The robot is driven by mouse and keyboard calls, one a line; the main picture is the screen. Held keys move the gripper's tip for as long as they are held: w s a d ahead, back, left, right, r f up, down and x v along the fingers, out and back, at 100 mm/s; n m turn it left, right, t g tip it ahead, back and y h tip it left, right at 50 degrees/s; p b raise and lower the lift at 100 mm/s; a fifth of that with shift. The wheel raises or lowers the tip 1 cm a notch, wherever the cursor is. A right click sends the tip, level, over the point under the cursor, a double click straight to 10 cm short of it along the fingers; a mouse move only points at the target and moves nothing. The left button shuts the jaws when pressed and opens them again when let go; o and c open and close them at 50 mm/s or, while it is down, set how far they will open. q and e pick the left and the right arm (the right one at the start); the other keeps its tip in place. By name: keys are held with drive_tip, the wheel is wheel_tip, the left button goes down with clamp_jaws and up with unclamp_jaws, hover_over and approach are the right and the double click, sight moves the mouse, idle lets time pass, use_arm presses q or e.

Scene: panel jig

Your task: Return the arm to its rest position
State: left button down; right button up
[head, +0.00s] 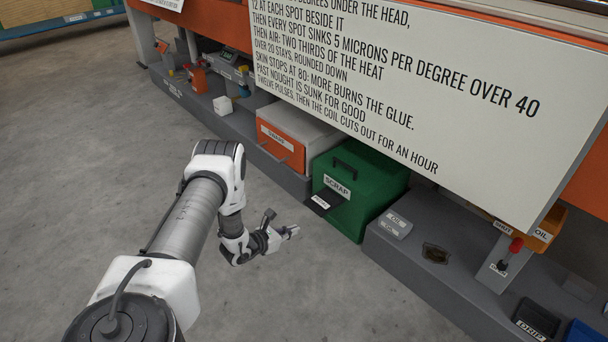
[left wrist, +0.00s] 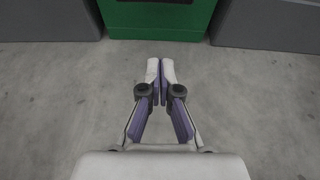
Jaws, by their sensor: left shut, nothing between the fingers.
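My left arm comes in from the lower left in the head view and bends down at its elbow. Its gripper (head: 292,231) hangs over the bare concrete floor, in front of the green scrap box and apart from it. In the left wrist view the left gripper's fingers (left wrist: 160,72) are together at the tips with nothing between them. My right gripper is not in view.
Open concrete floor (head: 90,150) lies to the left.

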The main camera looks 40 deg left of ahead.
use_arm(q)
drive_tip(key=shift+v, duration=1.2)
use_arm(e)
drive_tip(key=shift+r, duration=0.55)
